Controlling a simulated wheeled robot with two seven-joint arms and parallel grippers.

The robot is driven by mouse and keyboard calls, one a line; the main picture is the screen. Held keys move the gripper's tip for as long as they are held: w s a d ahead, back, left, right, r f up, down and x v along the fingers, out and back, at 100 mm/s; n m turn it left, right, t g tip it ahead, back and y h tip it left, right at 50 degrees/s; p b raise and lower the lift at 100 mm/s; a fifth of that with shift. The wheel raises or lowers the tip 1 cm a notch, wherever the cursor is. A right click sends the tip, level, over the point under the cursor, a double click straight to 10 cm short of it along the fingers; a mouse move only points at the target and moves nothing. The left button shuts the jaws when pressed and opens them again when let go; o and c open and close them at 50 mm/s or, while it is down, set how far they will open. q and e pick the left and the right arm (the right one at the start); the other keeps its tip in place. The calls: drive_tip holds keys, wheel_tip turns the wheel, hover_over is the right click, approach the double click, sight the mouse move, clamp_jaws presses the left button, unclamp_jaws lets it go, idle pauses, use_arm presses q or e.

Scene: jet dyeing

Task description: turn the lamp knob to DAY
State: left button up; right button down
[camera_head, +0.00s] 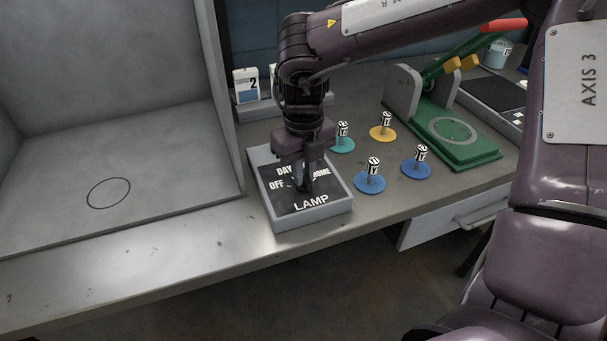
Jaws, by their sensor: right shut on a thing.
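The lamp switch box (318,213) is a light grey block with a black top on the bench. Its top carries white labels OFF, DAY, a partly covered one ending in OME, and LAMP. My right gripper (305,188) points down over the middle of the box and is shut on the lamp knob. The knob is hidden by the fingers, so I cannot tell which label it points to. My left gripper is not in view.
A grey booth (110,130) with a drawn circle on its floor stands left of the box. Right of it are several labelled pegs on coloured discs (370,184). A green press (455,135) with a red handle stands behind them. The bench front is clear.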

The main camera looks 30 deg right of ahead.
drive_tip(key=shift+n, duration=1.1)
drive_tip(key=c, duration=1.4)
unclamp_jaws()
drive_tip(key=shift+c, duration=0.2)
drive_tip(key=shift+r, duration=0.1)
wheel_tip(320, 180, up, 8)
drive_tip(key=shift+f, duration=0.1)
drive_tip(key=shift+f, duration=0.1)
